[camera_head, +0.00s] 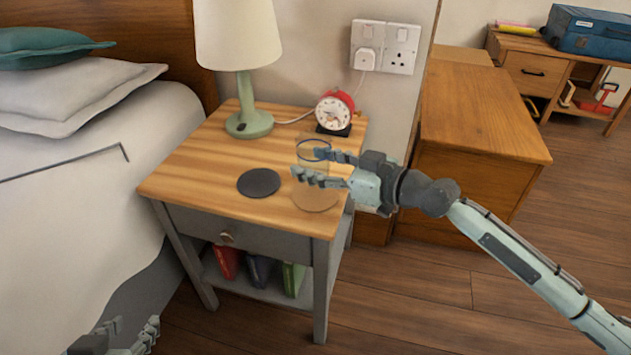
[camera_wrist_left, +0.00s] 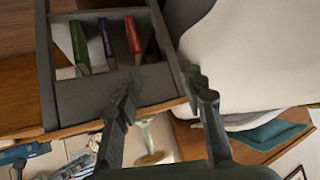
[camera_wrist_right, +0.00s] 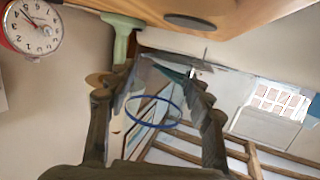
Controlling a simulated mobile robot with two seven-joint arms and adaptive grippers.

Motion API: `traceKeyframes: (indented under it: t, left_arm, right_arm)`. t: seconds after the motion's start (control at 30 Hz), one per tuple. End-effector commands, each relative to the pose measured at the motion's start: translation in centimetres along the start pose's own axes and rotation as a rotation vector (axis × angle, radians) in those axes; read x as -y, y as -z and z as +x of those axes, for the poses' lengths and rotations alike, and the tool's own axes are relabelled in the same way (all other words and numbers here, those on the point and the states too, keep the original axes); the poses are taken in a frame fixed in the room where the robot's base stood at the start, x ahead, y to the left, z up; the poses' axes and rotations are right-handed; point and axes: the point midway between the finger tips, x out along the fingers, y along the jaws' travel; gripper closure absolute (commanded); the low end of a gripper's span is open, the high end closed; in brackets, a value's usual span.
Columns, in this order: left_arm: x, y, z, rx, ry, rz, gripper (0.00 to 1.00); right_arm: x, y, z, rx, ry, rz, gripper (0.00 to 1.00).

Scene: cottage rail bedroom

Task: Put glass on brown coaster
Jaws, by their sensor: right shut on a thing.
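The clear glass (camera_head: 313,149) with a blue rim is between the fingers of my right gripper (camera_head: 319,166), which is shut on it. The blue rim also shows in the right wrist view (camera_wrist_right: 155,111). A tan-brown round coaster (camera_head: 316,200) lies on the nightstand just below the glass in the head view. Whether the glass base touches it is hard to tell. A dark grey round coaster (camera_head: 259,183) lies to its left. My left gripper (camera_head: 128,334) is open and empty low by the bed, its fingers apart in the left wrist view (camera_wrist_left: 166,90).
The wooden nightstand (camera_head: 200,170) also holds a green-based lamp (camera_head: 249,121) and a red alarm clock (camera_head: 335,112) behind the glass. Several books (camera_head: 260,270) stand on its lower shelf. The bed (camera_head: 75,215) is to the left, and a wooden cabinet (camera_head: 480,110) is to the right.

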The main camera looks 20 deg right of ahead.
Motion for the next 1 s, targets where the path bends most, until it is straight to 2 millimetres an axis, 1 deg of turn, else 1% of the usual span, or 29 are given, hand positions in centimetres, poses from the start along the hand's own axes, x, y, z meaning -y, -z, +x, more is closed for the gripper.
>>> traceKeyframes:
  t: [0.07,0.2,0.3,0.4,0.73,1.0]
  left_arm:
    - [-0.4,0.6,0.1,-0.031,-0.008,-0.001,0.6]
    - [-1.5,2.8,0.2,-0.136,-0.032,-0.005,0.6]
    - [-2.2,4.4,0.0,-0.206,-0.047,-0.008,0.6]
    - [-2.6,5.3,-0.2,-0.246,-0.056,-0.011,0.6]
    - [-2.7,5.6,-0.2,-0.26,-0.058,-0.012,0.6]
    - [-3.0,6.2,-0.4,-0.292,-0.066,-0.014,0.6]
  right_arm:
    - [-0.1,-0.6,0.1,0.0,-0.001,0.002,0.87]
    - [0.0,-2.5,0.5,0.001,-0.001,0.003,0.87]
    - [-0.1,-3.4,0.6,0.0,-0.002,0.002,0.87]
    - [0.0,-3.8,0.7,-0.001,-0.002,0.001,0.87]
    - [0.0,-3.9,0.8,-0.001,-0.001,0.0,0.87]
    - [0.0,-4.0,0.8,-0.001,-0.001,0.0,0.87]
